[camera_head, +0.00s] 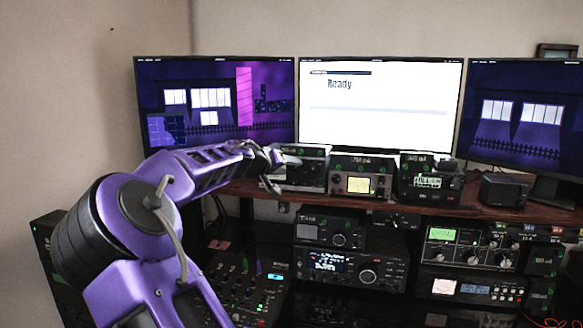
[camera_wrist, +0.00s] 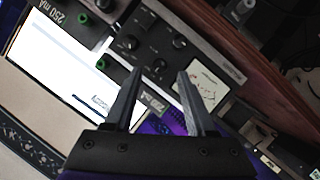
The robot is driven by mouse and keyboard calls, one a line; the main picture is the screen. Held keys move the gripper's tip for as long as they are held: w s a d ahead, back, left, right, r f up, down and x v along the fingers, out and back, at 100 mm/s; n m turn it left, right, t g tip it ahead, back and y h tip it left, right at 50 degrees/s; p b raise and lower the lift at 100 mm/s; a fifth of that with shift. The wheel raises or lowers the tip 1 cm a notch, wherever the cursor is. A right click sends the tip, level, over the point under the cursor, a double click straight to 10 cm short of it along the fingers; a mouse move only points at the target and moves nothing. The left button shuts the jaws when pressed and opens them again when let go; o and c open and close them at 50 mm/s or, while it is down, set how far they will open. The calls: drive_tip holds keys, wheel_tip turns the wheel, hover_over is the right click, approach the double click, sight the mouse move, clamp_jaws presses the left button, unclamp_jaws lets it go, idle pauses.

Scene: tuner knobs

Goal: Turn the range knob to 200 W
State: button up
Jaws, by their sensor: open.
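My gripper (camera_head: 277,170) reaches the left end of the shelf in the head view, in front of the leftmost small device (camera_head: 302,170). In the wrist view my gripper (camera_wrist: 160,72) is open, its two dark fingers apart with nothing held. Beyond the fingertips is a dark panel (camera_wrist: 215,60) with several black knobs and a white needle meter (camera_wrist: 203,86). One small knob (camera_wrist: 158,67) shows between the fingertips; I cannot tell whether they touch it.
A device with a yellowish display (camera_head: 358,185) and another dark device (camera_head: 428,178) stand to the right on the wooden shelf (camera_head: 470,196). Monitors stand behind; the middle one (camera_head: 380,100) reads "Ready". Radios (camera_head: 350,268) and a mixer (camera_head: 240,285) sit below the shelf.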

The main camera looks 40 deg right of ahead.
sight(296, 168)
drive_tip(key=shift+x, duration=1.25)
clamp_jaws()
